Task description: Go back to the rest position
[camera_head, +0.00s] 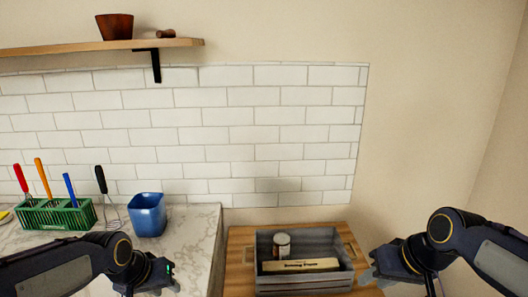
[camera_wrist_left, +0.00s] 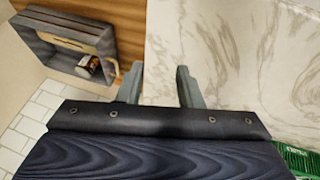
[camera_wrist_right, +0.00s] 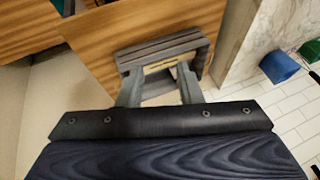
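My left gripper (camera_head: 160,286) is low in the head view, in front of the marble counter. In the left wrist view its two fingers (camera_wrist_left: 160,87) stand apart with nothing between them. My right gripper (camera_head: 374,278) is at the lower right of the head view, just right of the grey crate (camera_head: 347,278). In the right wrist view its fingers (camera_wrist_right: 158,85) are spread. The crate shows beyond and between them, and no held object is visible.
The crate, on a wooden surface (camera_head: 238,262), holds a can (camera_head: 282,244) and a pale labelled box (camera_head: 300,265). A blue cup (camera_head: 147,214) and a green rack (camera_head: 57,214) with utensils stand on the marble counter (camera_head: 190,240). A wall shelf (camera_head: 80,47) holds a brown bowl (camera_head: 115,26).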

